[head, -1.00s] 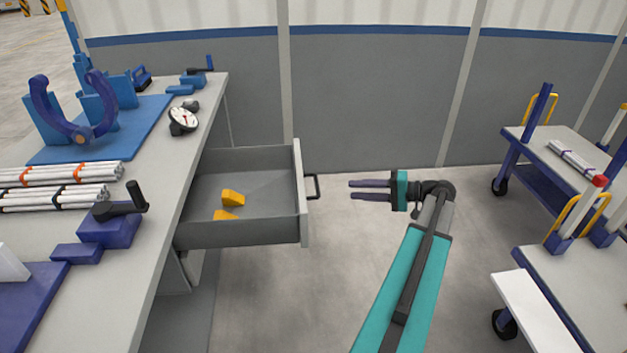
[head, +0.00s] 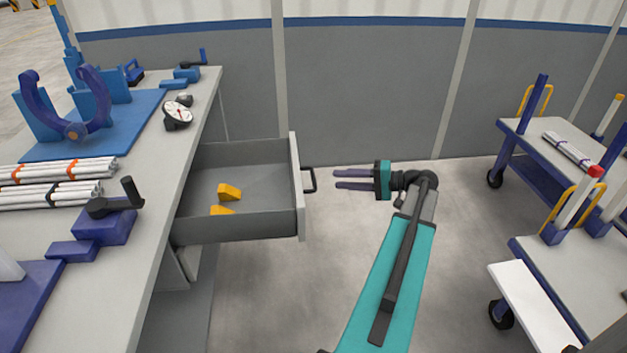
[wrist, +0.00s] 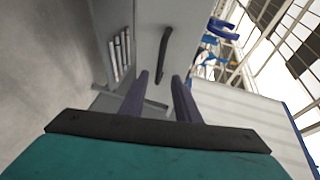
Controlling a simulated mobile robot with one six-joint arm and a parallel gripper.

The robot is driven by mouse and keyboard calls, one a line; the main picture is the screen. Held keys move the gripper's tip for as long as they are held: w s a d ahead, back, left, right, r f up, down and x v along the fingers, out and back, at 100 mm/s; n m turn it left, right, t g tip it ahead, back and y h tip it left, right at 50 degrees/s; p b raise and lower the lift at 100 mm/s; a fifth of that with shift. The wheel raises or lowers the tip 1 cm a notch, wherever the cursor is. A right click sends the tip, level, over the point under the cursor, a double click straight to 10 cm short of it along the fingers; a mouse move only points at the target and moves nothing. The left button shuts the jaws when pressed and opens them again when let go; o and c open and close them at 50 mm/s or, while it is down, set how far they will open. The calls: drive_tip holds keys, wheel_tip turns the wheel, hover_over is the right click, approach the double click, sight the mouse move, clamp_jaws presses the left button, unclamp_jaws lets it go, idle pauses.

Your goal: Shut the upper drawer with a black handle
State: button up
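The upper drawer (head: 240,228) is pulled far out from the right side of the workbench and holds two yellow wedge-shaped pieces (head: 229,192). Its black handle (head: 310,180) is on the light front panel, facing right. My gripper (head: 335,179) is open and empty, just right of the handle, with its fingers pointing at it and a small gap between. In the wrist view the black handle (wrist: 164,52) runs up ahead of the gap between the purple fingers (wrist: 163,82), on the drawer's front panel (wrist: 180,30).
The workbench top (head: 160,190) carries bundled white pipes (head: 60,172), blue fixtures and a dial gauge (head: 177,115). Carts with blue posts (head: 532,105) stand at the right. A grey wall (head: 370,100) is behind. The floor between bench and carts is clear.

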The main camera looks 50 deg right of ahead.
sight(313, 177)
drive_tip(key=x, duration=1)
drive_tip(key=shift+w+a, duration=0.15)
clamp_jaws()
drive_tip(key=shift+a, duration=0.1)
